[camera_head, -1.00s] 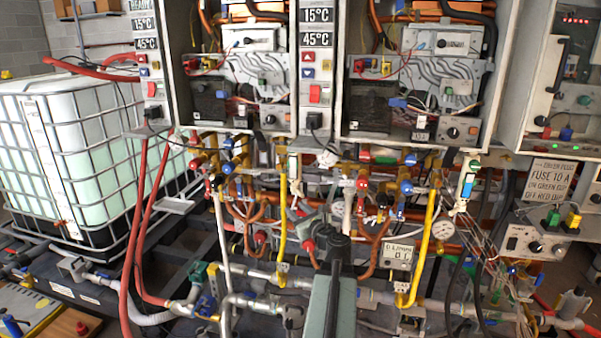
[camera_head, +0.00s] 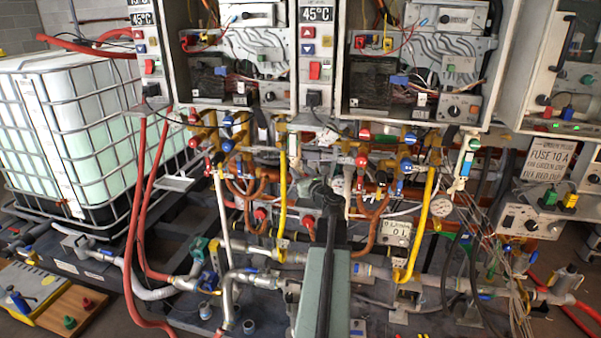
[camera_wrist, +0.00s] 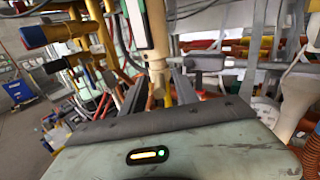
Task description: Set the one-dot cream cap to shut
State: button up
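I cannot pick out the one-dot cream cap for certain; no dot marks are readable at this size. Small coloured valve caps sit in a row under the heaters, among them a red cap (camera_head: 361,160) and a blue cap (camera_head: 404,167). In the wrist view, a cream upright pipe (camera_wrist: 156,50) stands beyond and between my fingers, with no contact visible. My gripper (camera_wrist: 157,92) has its two dark fingers apart with nothing clearly held. In the head view my arm comes up from the bottom centre and hides part of the piping; the fingertips are not clear there.
Two open heater cabinets (camera_head: 415,65) hang above the valves. Yellow pipes (camera_head: 424,225) and red hoses (camera_head: 133,220) run down around the arm. A caged white tank (camera_head: 70,140) stands at left. Loose wires (camera_head: 500,240) hang at right. A wooden board (camera_head: 75,308) lies at lower left.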

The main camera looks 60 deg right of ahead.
jog(key=shift+c, duration=0.4)
grip_shut()
dwell(0.9)
